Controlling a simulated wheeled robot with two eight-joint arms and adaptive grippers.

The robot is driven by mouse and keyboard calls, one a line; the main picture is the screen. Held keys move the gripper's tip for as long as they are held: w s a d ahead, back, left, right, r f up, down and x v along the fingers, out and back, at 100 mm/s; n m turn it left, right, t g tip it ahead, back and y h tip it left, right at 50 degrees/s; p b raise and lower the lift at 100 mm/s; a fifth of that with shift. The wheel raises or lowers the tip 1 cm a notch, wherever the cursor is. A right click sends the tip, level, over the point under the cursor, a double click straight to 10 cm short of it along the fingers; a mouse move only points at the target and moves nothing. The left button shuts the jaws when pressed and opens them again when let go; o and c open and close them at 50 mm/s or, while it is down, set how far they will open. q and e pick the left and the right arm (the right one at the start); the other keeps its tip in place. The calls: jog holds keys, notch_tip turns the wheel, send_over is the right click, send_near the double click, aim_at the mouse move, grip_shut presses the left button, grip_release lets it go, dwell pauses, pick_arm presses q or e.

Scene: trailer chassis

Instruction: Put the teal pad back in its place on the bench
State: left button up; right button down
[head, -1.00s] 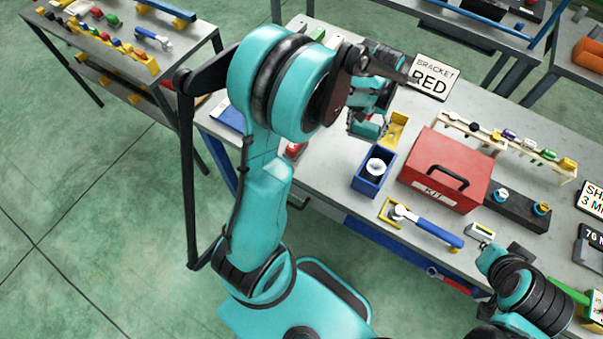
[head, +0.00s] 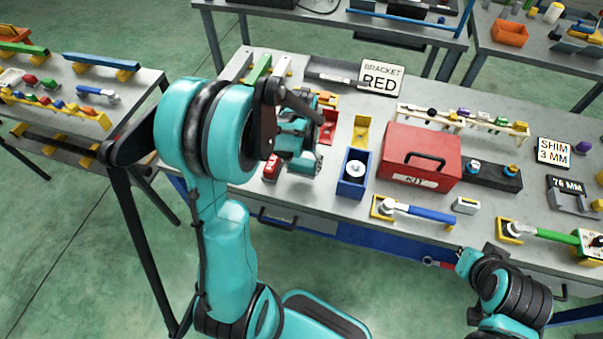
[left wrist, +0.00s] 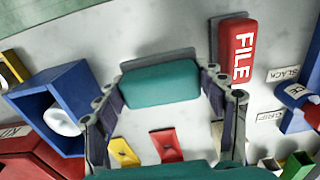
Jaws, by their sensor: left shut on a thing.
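My left gripper (head: 303,165) is low over the near left part of the bench (head: 330,205), between the red FILE block (head: 270,168) and the blue box. In the left wrist view its two fingers (left wrist: 165,95) are closed on the ends of the teal pad (left wrist: 160,83). A grey flat plate (left wrist: 158,60) shows just behind the pad; I cannot tell whether they touch. The FILE block (left wrist: 237,50) lies on a similar grey plate to the right.
The blue box (head: 353,175) holds a white roll. The red kit box (head: 420,155) stands to its right. A yellow bracket (head: 361,130) and a red bracket (head: 329,125) stand behind the gripper. A blue-handled tool (head: 425,213) lies near the front edge.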

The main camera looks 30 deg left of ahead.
aim_at(302, 173)
pick_arm(q)
notch_tip(302, 173, down, 4)
jog(key=shift+f+b, duration=0.15)
jog(key=shift+b, duration=0.5)
jog(key=shift+s, duration=0.1)
jog(key=o, duration=1.5)
